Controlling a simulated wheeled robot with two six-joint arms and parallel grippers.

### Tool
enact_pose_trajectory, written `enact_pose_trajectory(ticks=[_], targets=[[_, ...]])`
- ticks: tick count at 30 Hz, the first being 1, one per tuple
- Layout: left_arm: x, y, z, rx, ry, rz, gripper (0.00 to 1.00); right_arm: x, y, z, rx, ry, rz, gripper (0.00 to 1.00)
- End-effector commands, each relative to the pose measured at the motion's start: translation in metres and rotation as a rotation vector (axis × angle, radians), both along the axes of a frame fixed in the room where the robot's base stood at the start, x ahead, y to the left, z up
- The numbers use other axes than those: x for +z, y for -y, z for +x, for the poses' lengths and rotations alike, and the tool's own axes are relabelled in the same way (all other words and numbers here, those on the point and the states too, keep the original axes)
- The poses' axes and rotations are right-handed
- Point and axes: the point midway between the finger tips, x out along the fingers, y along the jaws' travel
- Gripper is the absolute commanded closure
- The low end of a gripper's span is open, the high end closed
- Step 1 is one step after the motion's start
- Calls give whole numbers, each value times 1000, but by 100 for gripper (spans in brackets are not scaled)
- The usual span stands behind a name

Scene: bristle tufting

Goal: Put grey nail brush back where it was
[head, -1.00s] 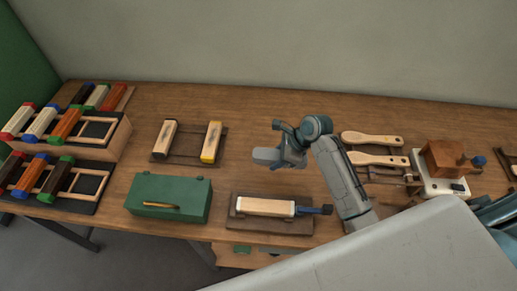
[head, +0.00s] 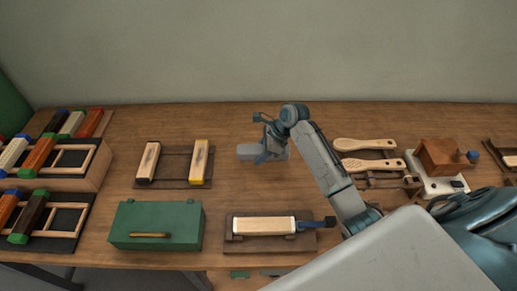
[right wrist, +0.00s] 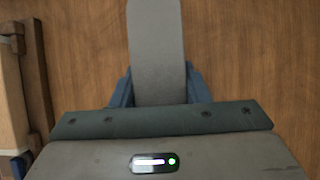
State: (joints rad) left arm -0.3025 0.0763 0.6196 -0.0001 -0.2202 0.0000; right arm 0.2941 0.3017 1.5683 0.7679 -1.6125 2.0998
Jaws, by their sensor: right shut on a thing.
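The grey nail brush (head: 248,152) is a plain grey block held above the middle of the bench in the head view. My right gripper (head: 268,151) is shut on it. In the right wrist view the brush (right wrist: 156,45) sticks out between the dark blue fingers (right wrist: 157,88), over bare wood. Its bristle side does not show. A dark rack (head: 175,165) to the left holds a wooden block with a dark end (head: 148,160) and one with a yellow end (head: 199,162). My left gripper is not in view.
A green box (head: 156,225) and a dark holder (head: 241,246) with a pale wooden block stand in front. Stepped racks with coloured-end blocks (head: 40,155) are at the left. Wooden paddle brushes (head: 364,145) lie right of my arm. Bare bench (head: 225,120) lies behind the brush.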

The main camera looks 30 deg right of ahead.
Motion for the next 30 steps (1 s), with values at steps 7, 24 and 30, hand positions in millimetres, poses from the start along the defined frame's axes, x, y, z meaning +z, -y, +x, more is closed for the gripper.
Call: enact_pose_trajectory(ticks=[7, 24, 30], targets=[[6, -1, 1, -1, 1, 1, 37, -3, 12, 37, 0, 0, 0, 80], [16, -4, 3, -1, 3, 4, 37, -40, 13, 40, 1, 0, -1, 80], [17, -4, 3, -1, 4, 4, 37, -42, 13, 40, 1, 0, -1, 54]])
